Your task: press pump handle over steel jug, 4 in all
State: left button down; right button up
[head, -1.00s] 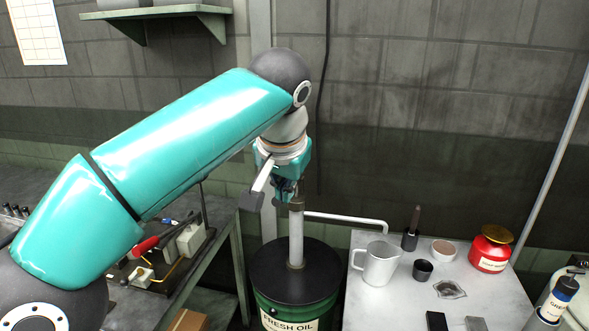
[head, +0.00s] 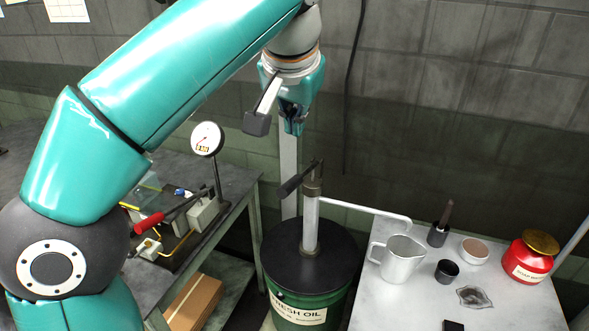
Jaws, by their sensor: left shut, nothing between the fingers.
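The pump (head: 311,222) stands on the dark lid of the green fresh oil drum (head: 303,308). Its dark pump handle (head: 294,181) slants at the top of the pump column. The white spout pipe (head: 360,208) runs right from the column, and its bent end is above the steel jug (head: 402,260). The jug stands upright on the grey table. My left gripper (head: 296,128) points down, shut and empty, above the pump handle and apart from it. My right gripper is not in view.
On the right table (head: 387,311) are a black cup (head: 446,271), a round tin (head: 474,250), a brush (head: 440,224) and a red can (head: 531,256). A gauge (head: 207,138) and a red-handled tool (head: 149,223) are on the left bench. A cardboard box (head: 190,300) lies below.

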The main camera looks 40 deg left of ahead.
pick_arm(q)
jog(key=b, duration=0.2)
send_over(293, 181)
jog(key=d, duration=0.1)
notch_tip(293, 181, down, 10)
jog(key=shift+s+f, duration=0.5)
jog(key=shift+f, duration=0.2)
jog(key=shift+s+a+f, duration=0.1)
jog(key=shift+s+f, duration=0.15)
jog(key=shift+f, duration=0.4)
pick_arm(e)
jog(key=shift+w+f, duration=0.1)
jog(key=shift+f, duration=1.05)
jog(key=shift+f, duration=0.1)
